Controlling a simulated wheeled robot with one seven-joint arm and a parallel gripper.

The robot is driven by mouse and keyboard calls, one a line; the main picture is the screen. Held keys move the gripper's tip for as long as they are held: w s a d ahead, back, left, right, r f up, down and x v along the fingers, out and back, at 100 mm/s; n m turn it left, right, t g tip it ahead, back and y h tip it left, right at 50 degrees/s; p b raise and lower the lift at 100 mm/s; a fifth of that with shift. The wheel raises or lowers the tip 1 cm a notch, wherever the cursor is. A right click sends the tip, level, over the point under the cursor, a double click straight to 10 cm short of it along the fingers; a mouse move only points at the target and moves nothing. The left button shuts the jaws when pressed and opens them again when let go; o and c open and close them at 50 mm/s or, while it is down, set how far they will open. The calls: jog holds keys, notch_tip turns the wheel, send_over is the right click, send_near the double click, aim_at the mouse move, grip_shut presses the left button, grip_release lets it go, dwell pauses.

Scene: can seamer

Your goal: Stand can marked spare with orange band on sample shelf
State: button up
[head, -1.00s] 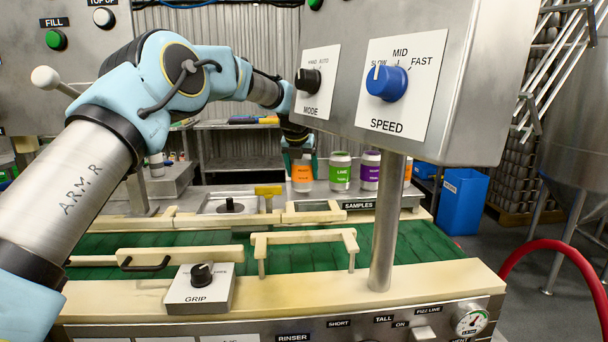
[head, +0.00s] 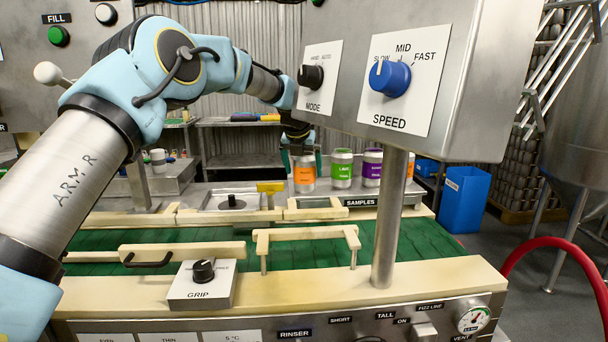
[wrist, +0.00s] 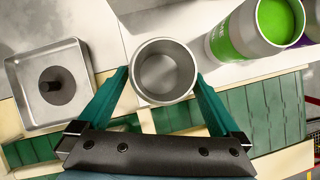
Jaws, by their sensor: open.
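A can with an orange band (head: 304,175) stands upright at the left end of the row on the sample shelf, left of the SAMPLES label (head: 361,202). The writing on its band is too small to read surely. In the wrist view an open-topped, empty-looking silver can (wrist: 164,72) sits between my gripper's teal fingers; its band is hidden from above. My gripper (wrist: 163,80) is open around it, one finger on each side; whether they touch it I cannot tell. In the head view my gripper (head: 299,145) is just above and behind the orange-banded can, partly hidden.
A green can (head: 341,168) and a purple can (head: 372,168) stand to the right, the green one close to my right finger in the wrist view (wrist: 235,38). Another orange-banded can (head: 409,168) is partly behind the post (head: 388,225). A square tray (wrist: 50,85) lies left.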

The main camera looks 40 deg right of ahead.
jog(key=b+v, duration=0.2)
jog(key=v, duration=0.8)
